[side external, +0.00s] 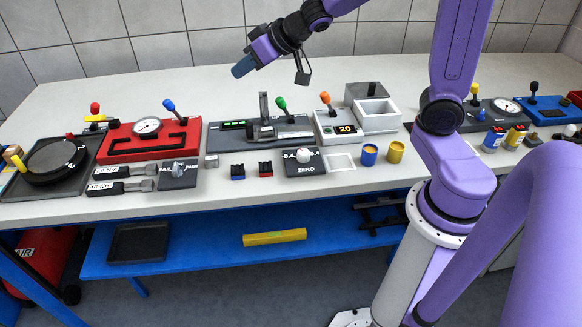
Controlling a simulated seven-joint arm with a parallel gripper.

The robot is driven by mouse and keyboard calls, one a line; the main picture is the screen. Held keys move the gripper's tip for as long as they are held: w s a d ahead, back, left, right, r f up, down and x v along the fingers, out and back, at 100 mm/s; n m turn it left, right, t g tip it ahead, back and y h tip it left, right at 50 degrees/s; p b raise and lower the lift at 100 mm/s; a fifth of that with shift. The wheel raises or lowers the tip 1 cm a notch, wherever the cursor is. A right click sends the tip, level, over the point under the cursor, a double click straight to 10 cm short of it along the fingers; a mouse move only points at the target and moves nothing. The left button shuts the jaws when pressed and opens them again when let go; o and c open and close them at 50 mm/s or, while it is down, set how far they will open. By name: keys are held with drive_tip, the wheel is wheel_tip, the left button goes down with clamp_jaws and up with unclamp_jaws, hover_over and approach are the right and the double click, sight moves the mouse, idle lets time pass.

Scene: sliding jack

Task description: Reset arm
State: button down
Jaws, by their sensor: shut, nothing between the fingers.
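My gripper (244,66) is at the upper left end of my purple arm, raised above the back of the bench and clear of everything on it. It is shut and holds nothing. My arm reaches in from the right side of the picture. Below my gripper stands a dark grey fixture (232,138) with a green display, an upright metal post (264,108) and a green-knobbed lever (281,103).
The white bench (190,80) has free room at the back. A red gauge station (120,147) with a blue-knobbed lever is left. A blue shelf (190,245) lies below.

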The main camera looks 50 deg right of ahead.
drive_tip(key=s+f+n+g+h, duration=0.1)
drive_tip(key=s+f+n+g, duration=0.1)
drive_tip(key=s, duration=0.8)
drive_tip(key=s+a+f+n+g, duration=0.1)
drive_tip(key=s+n+g, duration=0.3)
drive_tip(key=s, duration=0.7)
drive_tip(key=s+f+n+g+h, duration=0.1)
drive_tip(key=s+f+n+g, duration=0.2)
drive_tip(key=s, duration=0.7)
drive_tip(key=shift+s+a+f+n+g+h, duration=0.15)
drive_tip(key=shift+a+f+n+g+h, duration=0.15)
drive_tip(key=shift+f+n, duration=0.4)
